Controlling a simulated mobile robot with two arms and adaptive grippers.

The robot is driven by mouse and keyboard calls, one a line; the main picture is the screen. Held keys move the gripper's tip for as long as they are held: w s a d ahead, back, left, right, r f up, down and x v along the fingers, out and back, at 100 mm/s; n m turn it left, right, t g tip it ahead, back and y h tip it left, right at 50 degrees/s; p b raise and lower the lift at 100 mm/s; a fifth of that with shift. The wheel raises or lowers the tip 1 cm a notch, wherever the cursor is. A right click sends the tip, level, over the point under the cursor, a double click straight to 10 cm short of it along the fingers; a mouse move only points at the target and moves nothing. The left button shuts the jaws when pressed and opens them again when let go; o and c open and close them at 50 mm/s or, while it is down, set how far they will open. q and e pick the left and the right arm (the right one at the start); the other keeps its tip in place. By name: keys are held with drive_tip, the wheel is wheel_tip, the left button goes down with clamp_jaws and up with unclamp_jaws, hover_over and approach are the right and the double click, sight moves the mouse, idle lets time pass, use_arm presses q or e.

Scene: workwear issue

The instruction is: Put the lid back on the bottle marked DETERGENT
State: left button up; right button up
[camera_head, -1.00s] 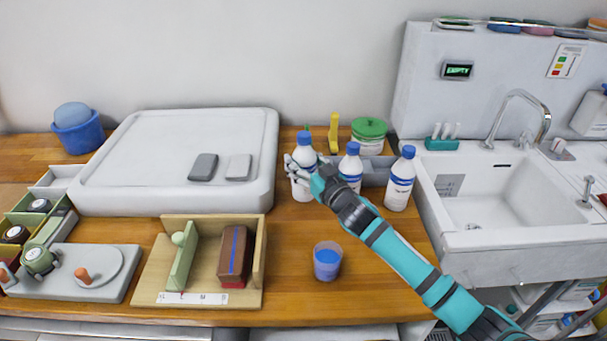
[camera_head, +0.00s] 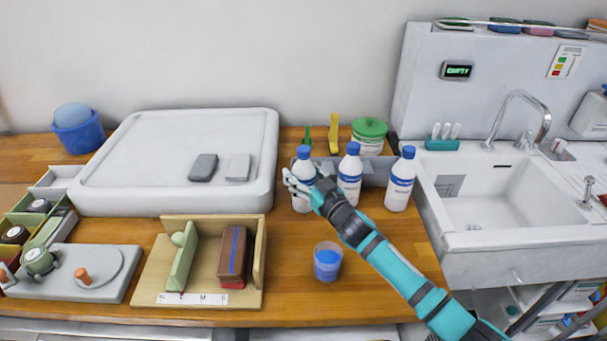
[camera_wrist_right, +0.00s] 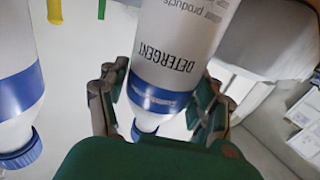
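The bottle marked DETERGENT (camera_head: 303,174) is white with a blue lid (camera_head: 303,152) on its top. It stands upright, leftmost of three similar bottles. My right gripper (camera_head: 300,183) has its fingers around this bottle; the fingers hide part of it. In the right wrist view the bottle (camera_wrist_right: 178,50) appears upside down, its printed name legible, with fingers on both sides near the blue band and the blue lid (camera_wrist_right: 145,130) by the palm. I cannot tell whether its base touches the table. My left gripper is not in view.
Two more blue-capped bottles (camera_head: 350,175) (camera_head: 400,180) stand close on the right, before a grey tray (camera_head: 376,172). A cup of blue liquid (camera_head: 327,262) is in front. A large white tray (camera_head: 150,160) lies left, a sink (camera_head: 510,190) right. Table around the cup is clear.

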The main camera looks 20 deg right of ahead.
drive_tip(key=shift+o, duration=1)
drive_tip(key=shift+r, duration=0.25)
drive_tip(key=b+v, duration=0.1)
drive_tip(key=v, duration=1.1)
drive_tip(key=shift+b, duration=0.3)
drive_tip(key=shift+f, duration=0.1)
